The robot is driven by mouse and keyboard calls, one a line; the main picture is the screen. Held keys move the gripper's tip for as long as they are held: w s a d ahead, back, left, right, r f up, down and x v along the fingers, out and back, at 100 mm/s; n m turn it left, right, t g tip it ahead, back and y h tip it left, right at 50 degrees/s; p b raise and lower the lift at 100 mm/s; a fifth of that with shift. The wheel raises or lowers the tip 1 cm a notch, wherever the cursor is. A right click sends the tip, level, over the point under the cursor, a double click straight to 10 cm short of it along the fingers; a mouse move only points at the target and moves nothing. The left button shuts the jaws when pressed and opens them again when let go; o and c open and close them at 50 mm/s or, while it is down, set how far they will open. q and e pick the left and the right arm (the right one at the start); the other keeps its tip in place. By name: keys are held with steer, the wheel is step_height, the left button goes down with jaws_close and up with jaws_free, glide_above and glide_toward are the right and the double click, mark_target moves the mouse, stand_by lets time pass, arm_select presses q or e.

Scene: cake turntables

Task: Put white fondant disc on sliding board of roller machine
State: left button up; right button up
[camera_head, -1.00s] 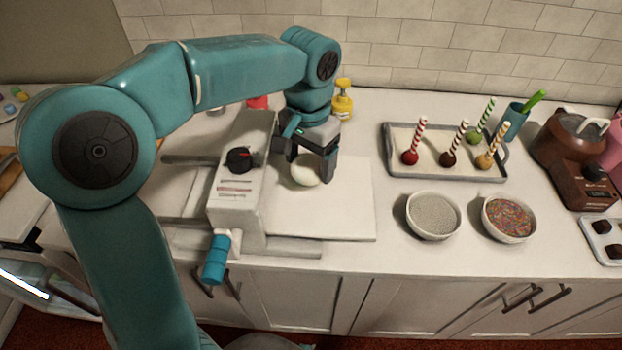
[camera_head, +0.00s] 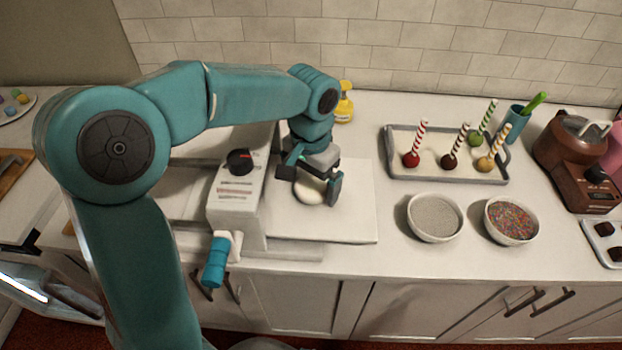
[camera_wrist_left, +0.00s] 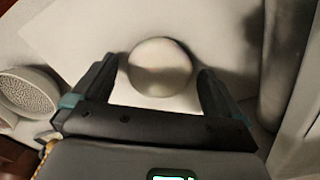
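The white fondant disc (camera_head: 309,193) lies on the white sliding board (camera_head: 350,215), to the right of the roller machine's body (camera_head: 236,195). In the left wrist view the disc (camera_wrist_left: 160,67) is round and pale and sits between my fingers, with a visible gap at least on the left side. My left gripper (camera_head: 310,186) is open and low over the board, its fingers on either side of the disc; it also shows in the left wrist view (camera_wrist_left: 158,88). In the head view the gripper hides part of the disc. My right gripper is not in view.
Right of the board stand a bowl of pale grains (camera_head: 435,217) and a bowl of coloured sprinkles (camera_head: 511,220). Behind them is a tray (camera_head: 398,170) of striped-stick treats. A yellow bottle (camera_head: 344,103) stands behind the gripper. The machine has a blue-handled crank (camera_head: 216,262) in front.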

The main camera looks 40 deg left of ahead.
mark_target(311, 190)
arm_select(q)
steer(key=shift+r, duration=0.35)
step_height(311, 190, up, 12)
steer(key=p, duration=0.1)
steer(key=shift+f, duration=0.15)
